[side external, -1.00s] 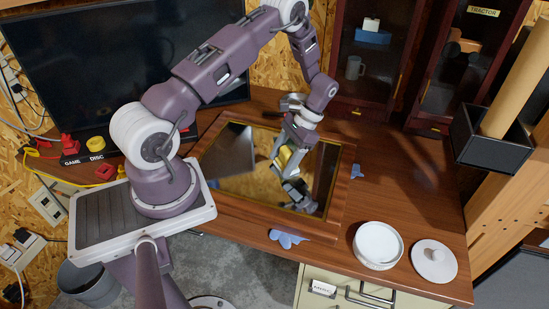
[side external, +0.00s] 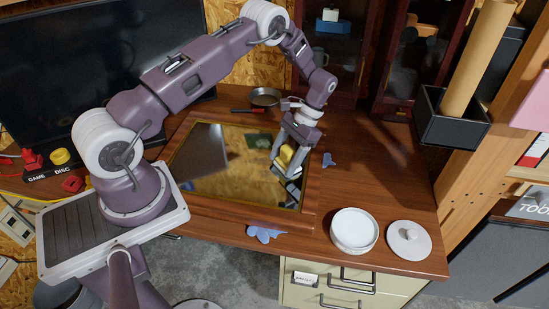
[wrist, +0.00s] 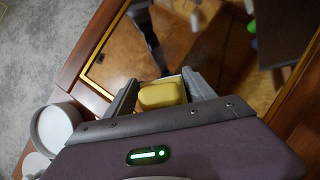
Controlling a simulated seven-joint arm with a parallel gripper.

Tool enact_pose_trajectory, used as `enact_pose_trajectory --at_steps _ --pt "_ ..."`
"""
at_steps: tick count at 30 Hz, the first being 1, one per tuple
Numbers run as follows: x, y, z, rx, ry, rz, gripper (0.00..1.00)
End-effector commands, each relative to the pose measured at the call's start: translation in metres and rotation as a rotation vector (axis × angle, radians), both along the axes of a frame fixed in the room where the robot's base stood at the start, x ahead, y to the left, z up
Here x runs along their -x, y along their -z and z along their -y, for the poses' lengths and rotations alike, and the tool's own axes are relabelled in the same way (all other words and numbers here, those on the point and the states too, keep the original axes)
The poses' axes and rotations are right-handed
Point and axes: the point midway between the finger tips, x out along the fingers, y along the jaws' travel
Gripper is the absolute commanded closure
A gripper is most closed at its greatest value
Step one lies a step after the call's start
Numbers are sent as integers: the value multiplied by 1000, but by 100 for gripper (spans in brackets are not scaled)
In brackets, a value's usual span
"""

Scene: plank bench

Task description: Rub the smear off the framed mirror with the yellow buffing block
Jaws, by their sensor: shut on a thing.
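The framed mirror (side external: 228,188) lies flat on the bench, with a wooden frame and gold inner edge. My gripper (side external: 286,160) is shut on the yellow buffing block (side external: 286,155), over the right part of the glass. In the wrist view the block (wrist: 162,95) sits between the two fingers of my gripper (wrist: 160,88), with the mirror glass (wrist: 120,66) beyond it. I cannot tell whether the block touches the glass. Reflections of my arm and the room cover the glass, and I cannot make out the smear among them.
A white round tub (side external: 354,231) and its lid (side external: 408,240) stand at the front right. A pan (side external: 265,97) is behind the mirror. A dark bin with a roll (side external: 450,125) stands at the right.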

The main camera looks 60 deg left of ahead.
Motion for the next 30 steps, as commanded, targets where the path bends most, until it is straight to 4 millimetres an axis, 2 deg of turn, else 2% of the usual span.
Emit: enact_pose_trajectory --at_steps 7,13,14,17,18,22,30 --pt "1 3 -1 -1 -2 -2 69" --pt "18 5 -18 -2 -3 -5 69" --pt "20 6 -20 -3 -3 -5 74" --pt "27 7 -27 -3 -2 -6 75" --pt "28 7 -28 -4 0 -6 81" --pt "32 7 -32 -4 -1 -8 81" --pt "54 6 -54 -5 -2 -9 81"
